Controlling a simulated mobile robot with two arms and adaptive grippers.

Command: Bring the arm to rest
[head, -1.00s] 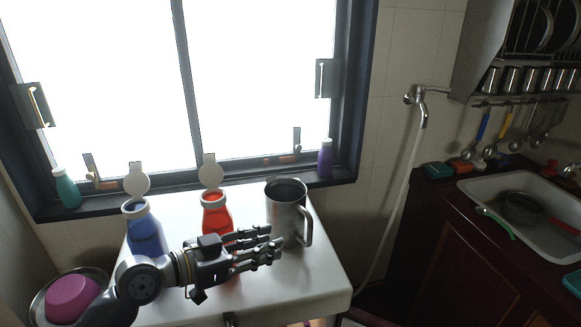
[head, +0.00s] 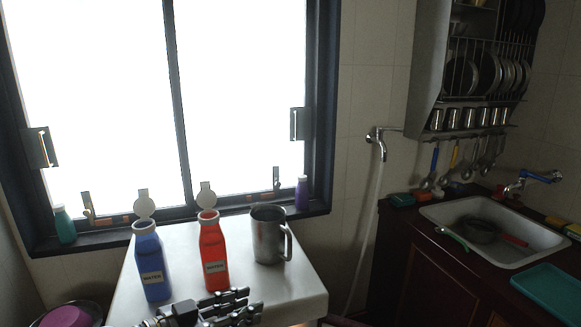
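My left gripper (head: 254,300) shows at the bottom edge of the head view, its dark fingers pointing right. The fingers look spread apart and hold nothing, so it is open. It is in front of the white table's near part and below the red bottle (head: 213,255) in the picture. The rest of my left arm is cut off by the lower edge. My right gripper is not in view.
On the white table (head: 305,290) stand a blue bottle (head: 150,265), the red bottle and a metal mug (head: 267,240), all upright. A window is behind. A sink (head: 540,245) is in the dark counter at right. A pink bowl (head: 65,317) is at lower left.

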